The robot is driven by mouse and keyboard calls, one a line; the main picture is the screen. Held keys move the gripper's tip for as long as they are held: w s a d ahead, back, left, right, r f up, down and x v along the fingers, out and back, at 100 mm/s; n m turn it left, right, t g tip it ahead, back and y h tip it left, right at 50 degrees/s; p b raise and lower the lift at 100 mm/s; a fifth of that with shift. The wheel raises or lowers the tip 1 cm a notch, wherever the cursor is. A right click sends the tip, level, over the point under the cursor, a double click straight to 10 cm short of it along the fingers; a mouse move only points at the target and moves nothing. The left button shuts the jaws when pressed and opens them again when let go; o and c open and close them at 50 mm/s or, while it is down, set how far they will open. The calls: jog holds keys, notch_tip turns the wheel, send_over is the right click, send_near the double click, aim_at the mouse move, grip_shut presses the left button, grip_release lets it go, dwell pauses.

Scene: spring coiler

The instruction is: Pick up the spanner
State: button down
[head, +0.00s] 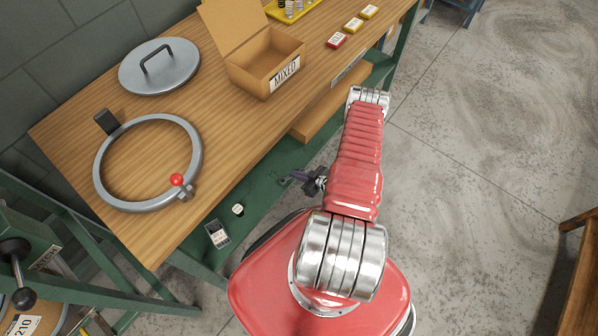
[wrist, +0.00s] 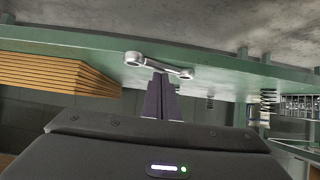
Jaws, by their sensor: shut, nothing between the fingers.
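The spanner (wrist: 157,65) is a silver double-ended wrench with a ring at its left end. In the wrist view it lies across the green shelf just beyond my fingertips, its middle partly covered by them. My gripper (wrist: 161,78) has dark purple fingers, shut together with nothing between them. Whether the tips touch the spanner cannot be told. In the head view my gripper (head: 294,176) is low beside the bench, reaching left over the green lower shelf. A small grey piece of the spanner (head: 284,181) shows at its tips; the rest is hidden or too small to make out.
The green lower shelf (head: 262,184) runs under the wooden bench top (head: 225,122). On the bench are an open cardboard box (head: 250,72), a ring clamp (head: 100,165) and a round lid (head: 160,75). A wooden board (head: 325,105) juts out below. Open concrete floor lies right.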

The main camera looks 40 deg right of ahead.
jog(key=shift+s+a+f, duration=0.4)
jog(key=shift+s+f, duration=0.05)
jog(key=shift+s, duration=0.05)
jog(key=shift+w+d+r, duration=0.1)
jog(key=shift+w+r, duration=0.05)
jog(key=shift+r, duration=0.6)
jog(key=shift+r, duration=0.1)
jog(key=s+d, duration=0.2)
jog(key=s, duration=0.9)
jog(key=shift+s+r, duration=0.2)
jog(key=shift+s, duration=0.2)
jog(key=c, duration=2.5)
grip_release()
